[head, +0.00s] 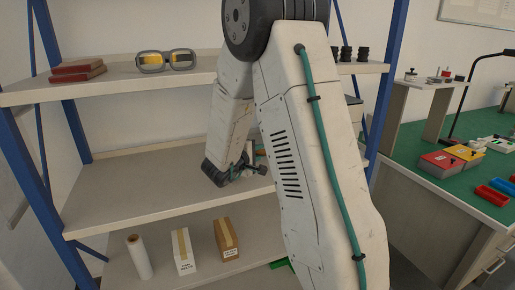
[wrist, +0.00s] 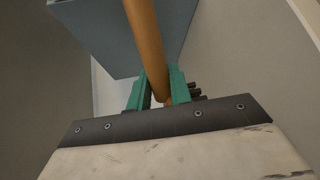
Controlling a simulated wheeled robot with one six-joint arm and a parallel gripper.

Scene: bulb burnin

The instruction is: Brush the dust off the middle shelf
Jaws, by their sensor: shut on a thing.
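The middle shelf (head: 130,185) is a pale board between blue posts, and its left part is bare. I cannot make out dust on it. My gripper (head: 248,168) is over the right part of this shelf, partly hidden by my arm. In the wrist view, my gripper's green fingers (wrist: 156,88) are shut on a round orange-brown wooden handle (wrist: 145,45). The handle runs up out of the picture, so its far end and any bristles are not seen.
A blue-grey box-like thing (wrist: 85,35) is close behind the handle. The lower shelf has a white roll (head: 139,257) and two small boxes (head: 183,252). A green-topped bench (head: 425,130) stands right.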

